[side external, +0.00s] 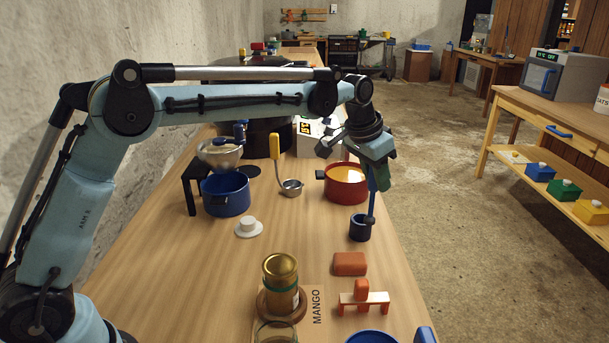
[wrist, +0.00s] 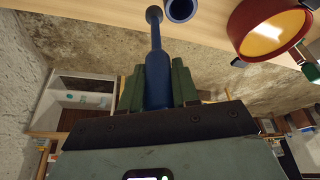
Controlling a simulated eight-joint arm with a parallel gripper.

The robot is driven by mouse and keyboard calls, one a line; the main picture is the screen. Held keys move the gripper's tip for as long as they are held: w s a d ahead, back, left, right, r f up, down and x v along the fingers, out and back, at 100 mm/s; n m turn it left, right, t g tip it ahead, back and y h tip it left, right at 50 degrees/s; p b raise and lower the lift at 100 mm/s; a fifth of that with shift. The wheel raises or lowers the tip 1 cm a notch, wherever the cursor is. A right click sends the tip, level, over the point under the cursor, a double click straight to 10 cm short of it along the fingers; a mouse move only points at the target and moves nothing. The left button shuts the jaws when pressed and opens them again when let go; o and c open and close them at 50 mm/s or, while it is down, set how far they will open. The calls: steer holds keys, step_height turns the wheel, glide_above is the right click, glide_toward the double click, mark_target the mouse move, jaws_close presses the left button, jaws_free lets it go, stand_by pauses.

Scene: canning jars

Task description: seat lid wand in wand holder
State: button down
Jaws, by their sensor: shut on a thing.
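My gripper (side external: 377,174) is shut on the lid wand (side external: 372,203), a blue rod with a dark end, and holds it nearly upright, end down. The wand holder (side external: 360,230), a small dark blue open cup, stands on the table near its right edge. In the side view the wand's end overlaps the holder's right rim. In the wrist view the wand (wrist: 157,60) runs out between the green fingers of my gripper (wrist: 157,84), and its end lies left of the holder (wrist: 181,10), apart from it. The wand's height above the holder is hard to tell.
A red pot (side external: 346,186) with yellow-orange contents stands behind the holder. A terracotta block (side external: 350,264) lies in front, near a small orange stand (side external: 364,299). A gold-lidded jar (side external: 281,274) and a blue pot (side external: 226,196) are left. Bare table lies left of the holder.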

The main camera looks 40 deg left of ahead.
steer(key=w+a+f, duration=0.2)
steer(key=a+f, duration=0.1)
steer(key=f, duration=0.3)
steer(key=shift+w+a+f, duration=0.3)
steer(key=shift+f, duration=0.15)
steer(key=c, duration=0.8)
jaws_free()
steer(key=shift+c, duration=0.2)
